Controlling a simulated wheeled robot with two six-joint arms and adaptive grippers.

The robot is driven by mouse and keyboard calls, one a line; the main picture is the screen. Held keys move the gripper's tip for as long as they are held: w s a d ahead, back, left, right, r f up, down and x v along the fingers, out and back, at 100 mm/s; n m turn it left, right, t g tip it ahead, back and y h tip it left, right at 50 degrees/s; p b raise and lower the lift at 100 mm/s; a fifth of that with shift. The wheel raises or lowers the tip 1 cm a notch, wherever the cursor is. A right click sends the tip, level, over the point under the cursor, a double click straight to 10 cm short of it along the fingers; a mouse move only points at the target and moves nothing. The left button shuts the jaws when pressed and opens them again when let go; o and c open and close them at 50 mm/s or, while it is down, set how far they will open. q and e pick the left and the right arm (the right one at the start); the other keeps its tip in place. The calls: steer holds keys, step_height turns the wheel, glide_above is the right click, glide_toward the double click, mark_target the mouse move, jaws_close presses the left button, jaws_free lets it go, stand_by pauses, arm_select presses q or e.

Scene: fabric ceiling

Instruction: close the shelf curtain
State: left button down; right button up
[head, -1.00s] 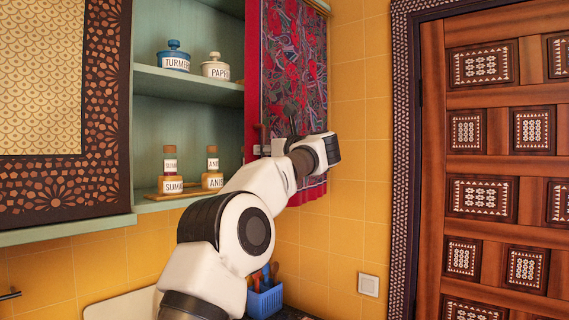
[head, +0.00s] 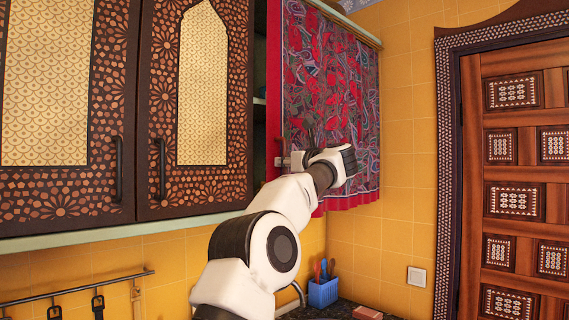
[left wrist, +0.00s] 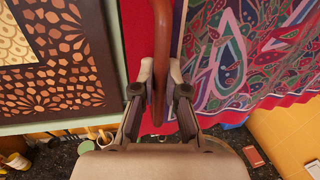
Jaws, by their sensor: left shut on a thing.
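The shelf curtain (head: 340,95), red and blue patterned with a plain red border (head: 273,85), hangs over the right part of the wall shelf. It leaves a narrow open gap (head: 259,130) beside the cabinet door. My left gripper (head: 290,160) is at the curtain's left edge. In the left wrist view my left gripper (left wrist: 162,95) is shut on a reddish-brown curved handle (left wrist: 163,45) in front of the curtain's red border (left wrist: 138,45). In that view the patterned curtain cloth (left wrist: 240,50) is right of the fingers. My right gripper is not in view.
A patterned cabinet door (head: 240,100) with a dark handle (head: 162,168) borders the gap on the left. A wooden door (head: 515,150) stands at far right. Below are a blue utensil holder (head: 323,291) and a rail (head: 75,287). Tiled wall (head: 408,130) is right of the curtain.

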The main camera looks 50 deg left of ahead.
arm_select(q)
steer(key=shift+s, duration=0.1)
stand_by(0.3)
steer(key=c, duration=1.2)
jaws_free()
steer(key=s+d, duration=0.1)
steer(key=d, duration=1)
steer(key=shift+s+d, duration=0.25)
steer(key=shift+d, duration=0.05)
